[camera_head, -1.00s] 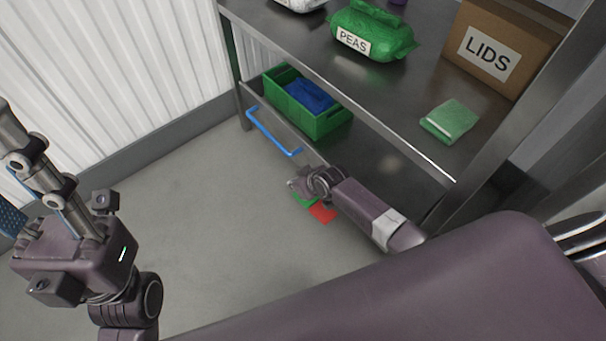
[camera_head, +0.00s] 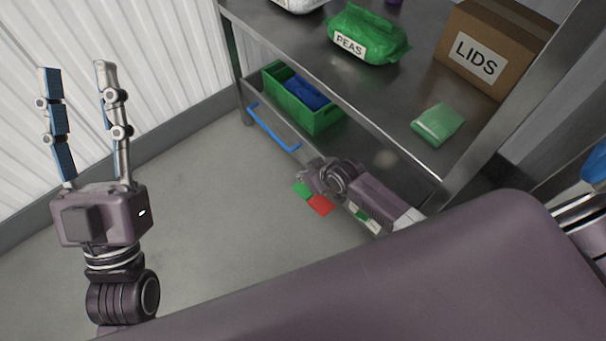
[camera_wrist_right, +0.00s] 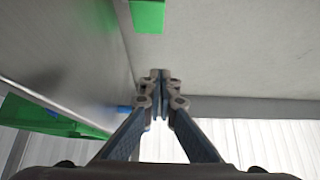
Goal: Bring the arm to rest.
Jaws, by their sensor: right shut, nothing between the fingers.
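My left gripper (camera_head: 76,85) stands at the left of the head view. Its two blue-padded fingers point up in the picture, spread well apart with nothing between them. My right gripper (camera_head: 312,178) is at the middle of the head view, beside the front of the steel shelf, with its fingers hard to make out there. In the right wrist view its two fingers (camera_wrist_right: 160,78) meet at the tips, shut and empty.
The steel shelf (camera_head: 290,62) holds a green PEAS bag (camera_head: 372,32), a LIDS box (camera_head: 497,50) and a green packet (camera_head: 437,124). A green bin (camera_head: 318,118) sits lower, near a blue handle (camera_head: 272,130). Green and red patches (camera_head: 321,205) lie low. Floor at left is clear.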

